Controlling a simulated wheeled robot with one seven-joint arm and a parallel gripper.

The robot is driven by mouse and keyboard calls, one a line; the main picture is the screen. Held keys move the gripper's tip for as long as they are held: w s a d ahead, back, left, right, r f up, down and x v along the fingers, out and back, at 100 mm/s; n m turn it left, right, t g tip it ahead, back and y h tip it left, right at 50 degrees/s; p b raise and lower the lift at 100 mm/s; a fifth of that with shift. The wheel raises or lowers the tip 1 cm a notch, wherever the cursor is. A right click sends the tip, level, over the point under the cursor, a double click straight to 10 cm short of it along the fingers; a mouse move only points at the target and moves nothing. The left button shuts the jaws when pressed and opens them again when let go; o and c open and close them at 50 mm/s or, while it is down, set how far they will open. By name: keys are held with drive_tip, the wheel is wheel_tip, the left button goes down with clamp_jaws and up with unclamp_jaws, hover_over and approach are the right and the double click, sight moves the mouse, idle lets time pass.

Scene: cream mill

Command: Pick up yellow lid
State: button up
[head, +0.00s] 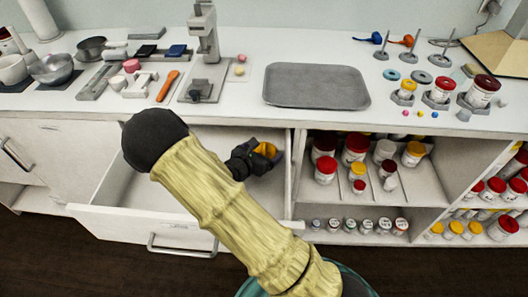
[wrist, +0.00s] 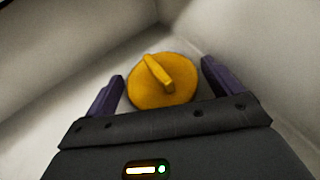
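The yellow lid (wrist: 161,83) is round with a raised bar handle across its top. In the wrist view it lies on the light floor of the drawer near a corner, between and just beyond my two fingers. My gripper (wrist: 163,88) is open, with one dark purple finger on each side of the lid and a visible gap to both. In the head view the lid (head: 265,149) shows partly behind my gripper (head: 262,158), inside the open drawer at its right end. Whether the fingertips reach down to the lid's level is unclear.
The open white drawer (head: 128,212) has walls close to my gripper. The counter above carries a grey tray (head: 315,78), an orange spoon (head: 168,86), bowls and jars. Shelves right of the drawer hold several red- and yellow-lidded jars (head: 355,149).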

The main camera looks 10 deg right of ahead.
drive_tip(key=c, duration=0.7)
drive_tip(key=shift+r, duration=0.4)
drive_tip(key=r, duration=0.3)
drive_tip(key=shift+a+p, duration=0.2)
drive_tip(key=shift+p, duration=0.2)
drive_tip(key=w+a, duration=0.2)
drive_tip(key=a, duration=0.3)
drive_tip(key=w+a+p, duration=0.1)
drive_tip(key=a, duration=0.5)
drive_tip(key=w+a, duration=0.2)
drive_tip(key=a, duration=0.3)
drive_tip(key=shift+w+a+f+p, duration=0.15)
drive_tip(key=shift+w+a+p, duration=0.15)
drive_tip(key=shift+a, duration=0.1)
